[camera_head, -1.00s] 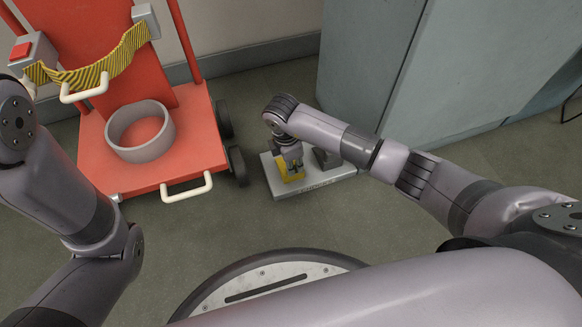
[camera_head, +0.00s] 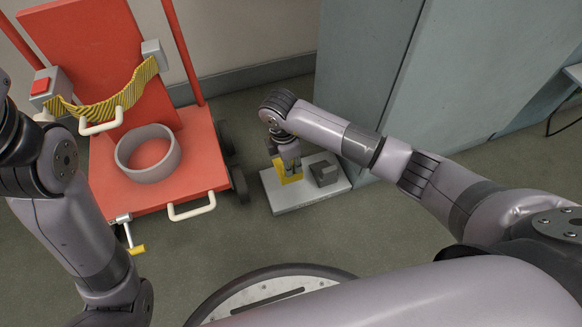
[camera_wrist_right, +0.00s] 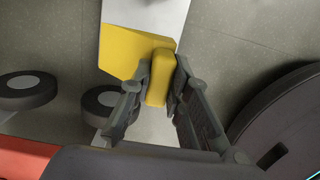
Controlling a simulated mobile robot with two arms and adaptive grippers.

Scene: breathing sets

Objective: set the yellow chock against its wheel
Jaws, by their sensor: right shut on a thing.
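My right gripper (camera_head: 287,160) is shut on the yellow chock (camera_head: 291,174). The chock is over the left part of a pale grey plate (camera_head: 300,201) on the floor; whether a gap lies beneath it is hard to tell. In the right wrist view the fingers (camera_wrist_right: 158,85) close on an upright yellow part of the chock (camera_wrist_right: 126,50). The red cart's dark wheels, a nearer one (camera_head: 239,184) and a farther one (camera_head: 225,138), stand left of the plate, apart from the chock. They also show in the right wrist view (camera_wrist_right: 27,88). My left gripper is out of view.
A grey block (camera_head: 325,172) sits on the plate's right part. The red cart (camera_head: 199,157) carries a grey ring (camera_head: 148,172) and a yellow-black strap (camera_head: 137,85). A yellow-tipped lever (camera_head: 137,250) hangs at its front. A grey cabinet (camera_head: 365,80) stands behind the plate.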

